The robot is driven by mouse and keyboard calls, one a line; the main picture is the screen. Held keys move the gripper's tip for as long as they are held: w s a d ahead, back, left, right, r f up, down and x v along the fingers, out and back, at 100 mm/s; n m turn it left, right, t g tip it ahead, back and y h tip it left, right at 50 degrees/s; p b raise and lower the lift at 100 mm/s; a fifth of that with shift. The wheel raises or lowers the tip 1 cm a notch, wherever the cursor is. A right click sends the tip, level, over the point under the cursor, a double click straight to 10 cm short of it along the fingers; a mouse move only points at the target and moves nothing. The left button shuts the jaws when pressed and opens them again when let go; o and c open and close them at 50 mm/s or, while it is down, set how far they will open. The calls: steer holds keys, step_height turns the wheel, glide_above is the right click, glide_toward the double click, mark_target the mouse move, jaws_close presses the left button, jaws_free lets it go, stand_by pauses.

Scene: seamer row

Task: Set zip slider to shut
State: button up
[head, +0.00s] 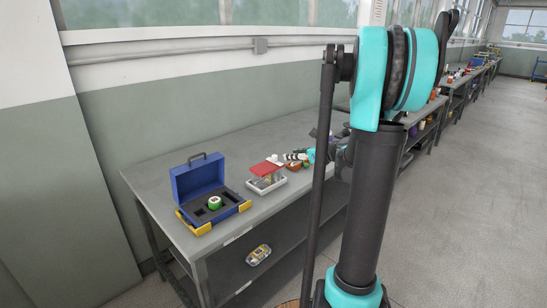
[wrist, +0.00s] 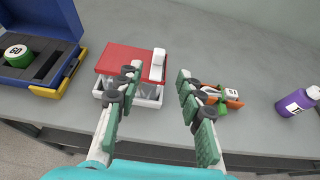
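A white tray-like fixture with a red panel (wrist: 128,60) over it stands on the bench in the wrist view. A white upright block (wrist: 158,63) stands at the panel's right end; it may be the zip slider, but I cannot tell for sure. In the head view the red panel (head: 265,168) shows near the middle of the bench. My gripper (wrist: 160,74) is open, its two green-padded fingers spread above the bench. The left finger overlaps the fixture in view and hides part of its front. The white block appears between the fingertips, with nothing held.
A blue open case (head: 197,180) with a green round weight (head: 214,203) stands to the left. An orange item (wrist: 232,99) lies right of the fixture, partly behind the right finger. A purple bottle (wrist: 297,101) stands farther right. The bench behind the fixture is clear.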

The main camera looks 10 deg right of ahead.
mark_target(276, 156)
steer(key=x, duration=1.1)
steer(key=shift+w+a+f, duration=0.1)
steer(key=shift+w+a, duration=0.15)
steer(key=shift+w, duration=0.05)
steer(key=shift+c, duration=0.5)
jaws_close()
